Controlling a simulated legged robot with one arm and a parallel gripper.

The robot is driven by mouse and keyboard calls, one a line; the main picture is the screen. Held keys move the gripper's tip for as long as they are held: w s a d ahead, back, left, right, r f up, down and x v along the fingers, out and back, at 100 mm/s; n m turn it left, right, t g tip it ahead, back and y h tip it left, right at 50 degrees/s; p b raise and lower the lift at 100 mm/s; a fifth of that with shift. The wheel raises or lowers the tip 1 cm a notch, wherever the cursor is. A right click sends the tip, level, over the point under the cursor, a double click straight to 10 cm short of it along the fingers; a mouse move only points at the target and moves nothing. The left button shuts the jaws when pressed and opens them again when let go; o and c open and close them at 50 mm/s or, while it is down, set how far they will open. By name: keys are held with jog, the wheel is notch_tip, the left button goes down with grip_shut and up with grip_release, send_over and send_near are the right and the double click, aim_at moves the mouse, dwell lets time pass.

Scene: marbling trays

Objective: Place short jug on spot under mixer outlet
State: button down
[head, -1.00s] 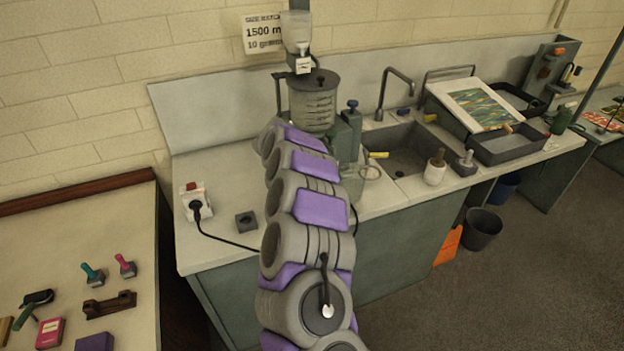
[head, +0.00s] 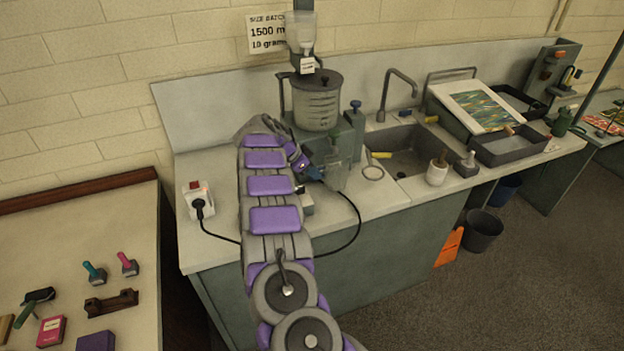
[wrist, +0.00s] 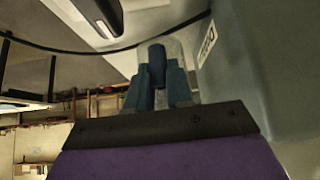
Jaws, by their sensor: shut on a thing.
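The short jug (head: 337,177) is clear and stands out faintly on the counter side of the mixer in the head view. My gripper (head: 315,172) reaches it from the left and is shut on it. In the wrist view my gripper (wrist: 160,82) has both blue fingers close together around a dark upright part, with the clear jug (wrist: 178,48) just beyond. The mixer (head: 317,108) has a graduated lidded vessel on a grey-green stand, directly behind the jug. The outlet and the spot under it cannot be made out. Whether the jug touches the counter is unclear.
A white socket box (head: 197,199) with a black cable is on the left counter. A pestle-like tool in a white pot (head: 437,172) stands at right.

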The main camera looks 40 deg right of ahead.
jog(key=f, duration=0.2)
jog(key=f+b, duration=0.1)
jog(key=shift+d+f, duration=0.25)
jog(key=shift+f, duration=0.1)
jog(key=c, duration=1)
grip_release()
jog(key=shift+a+r, duration=0.1)
jog(key=shift+a, duration=0.05)
jog(key=p+v, duration=0.2)
jog(key=v, duration=0.9)
jog(key=s+a+r+n+t+y, duration=0.1)
jog(key=s+a+r+n+y, duration=0.2)
jog(key=s+a+r+n, duration=0.5)
jog(key=s+a+r+n+y, duration=0.25)
jog(key=s+a+n, duration=0.25)
jog(key=s+a, duration=0.6)
jog(key=s+a+n, duration=0.2)
jog(key=s, duration=0.8)
jog(key=s+a+f+n+g+y, duration=0.1)
jog(key=s+a+n, duration=0.1)
jog(key=s, duration=0.8)
jog(key=s+a+f+n+y, duration=0.1)
jog(key=s+a+n, duration=0.2)
jog(key=s, duration=0.8)
jog(key=shift+a, duration=0.25)
